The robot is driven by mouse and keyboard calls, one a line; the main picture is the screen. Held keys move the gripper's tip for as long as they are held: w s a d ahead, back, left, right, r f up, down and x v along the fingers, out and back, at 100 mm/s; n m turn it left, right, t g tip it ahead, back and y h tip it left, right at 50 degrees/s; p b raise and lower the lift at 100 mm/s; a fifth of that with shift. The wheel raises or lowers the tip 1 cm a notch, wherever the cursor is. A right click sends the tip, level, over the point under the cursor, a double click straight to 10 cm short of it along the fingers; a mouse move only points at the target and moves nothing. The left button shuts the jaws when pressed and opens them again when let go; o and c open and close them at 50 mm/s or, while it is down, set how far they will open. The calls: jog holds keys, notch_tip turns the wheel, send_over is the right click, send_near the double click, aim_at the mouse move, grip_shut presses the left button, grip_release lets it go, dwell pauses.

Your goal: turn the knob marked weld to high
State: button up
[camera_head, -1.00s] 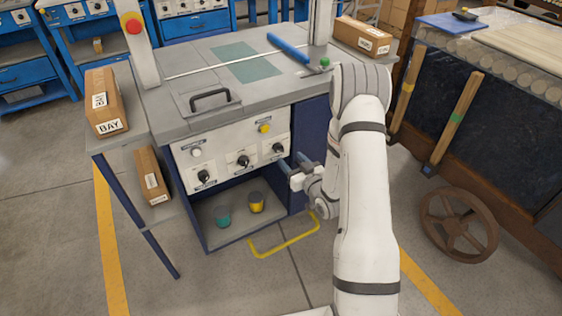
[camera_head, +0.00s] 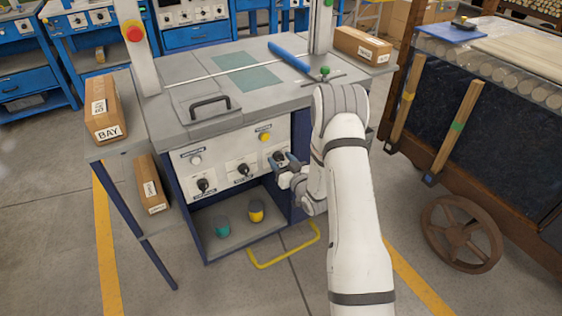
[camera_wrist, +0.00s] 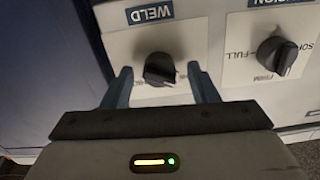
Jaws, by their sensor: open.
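The knob marked WELD (camera_wrist: 159,69) is black, on a white plate under a blue label in the wrist view. In the head view it is the rightmost black knob (camera_head: 278,156) on the panel, partly covered by my gripper. My gripper (camera_wrist: 160,74) is open, with one blue-grey finger on each side of the knob in the wrist view. I see a gap on both sides and no clear contact. In the head view my gripper (camera_head: 281,162) is right at the panel front. The plate's setting words are mostly hidden, so I cannot read the knob's setting.
A second knob (camera_wrist: 277,56), marked with FULL, SOFT and FIRM, sits close beside. A third knob (camera_head: 204,184) is farther left. A white button (camera_head: 196,160) and a yellow button (camera_head: 264,137) are above. A shelf with cups (camera_head: 256,213) lies below.

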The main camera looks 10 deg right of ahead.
jog(key=shift+c, duration=0.3)
jog(key=c, duration=0.9)
jog(key=shift+a, duration=0.2)
jog(key=shift+d, duration=0.1)
